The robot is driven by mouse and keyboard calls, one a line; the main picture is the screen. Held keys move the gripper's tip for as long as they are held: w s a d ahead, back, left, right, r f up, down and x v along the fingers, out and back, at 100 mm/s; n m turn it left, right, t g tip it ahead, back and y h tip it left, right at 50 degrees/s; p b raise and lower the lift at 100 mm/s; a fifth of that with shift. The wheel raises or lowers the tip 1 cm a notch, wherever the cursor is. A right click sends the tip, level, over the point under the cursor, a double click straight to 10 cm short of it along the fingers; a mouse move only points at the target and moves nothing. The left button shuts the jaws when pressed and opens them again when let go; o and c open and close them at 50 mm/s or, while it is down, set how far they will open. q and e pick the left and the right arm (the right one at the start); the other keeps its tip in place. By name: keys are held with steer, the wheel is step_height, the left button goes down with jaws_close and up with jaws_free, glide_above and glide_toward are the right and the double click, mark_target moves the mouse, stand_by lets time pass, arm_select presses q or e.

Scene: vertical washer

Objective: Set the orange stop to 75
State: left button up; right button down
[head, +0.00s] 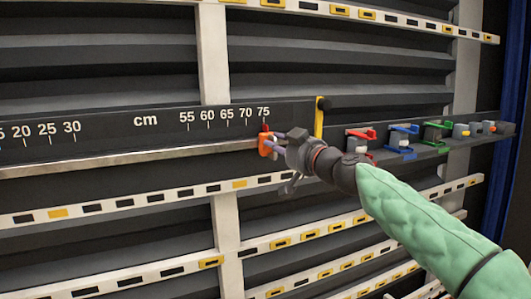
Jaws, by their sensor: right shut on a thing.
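The orange stop (264,145) sits on the metal rail (140,156) below the black cm scale (145,107). Its red pointer is just under the 75 mark, close to lined up with it. My right gripper (276,146) reaches in from the right and is shut on the orange stop, hiding part of its right side. My left gripper is not in view.
A yellow upright piece with a black knob (322,103) stands at the scale's right end. Red (361,134), blue (405,129) and green (437,131) clamps sit on a ledge to the right. Slotted white rails run above and below.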

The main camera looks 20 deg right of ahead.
steer(key=shift+w+a+f, duration=0.1)
steer(key=shift+w+f, duration=0.05)
steer(key=shift+f, duration=0.25)
steer(key=c, duration=1.2)
jaws_free()
steer(key=shift+o, duration=0.3)
steer(key=shift+r, duration=0.1)
steer(key=v, duration=1.2)
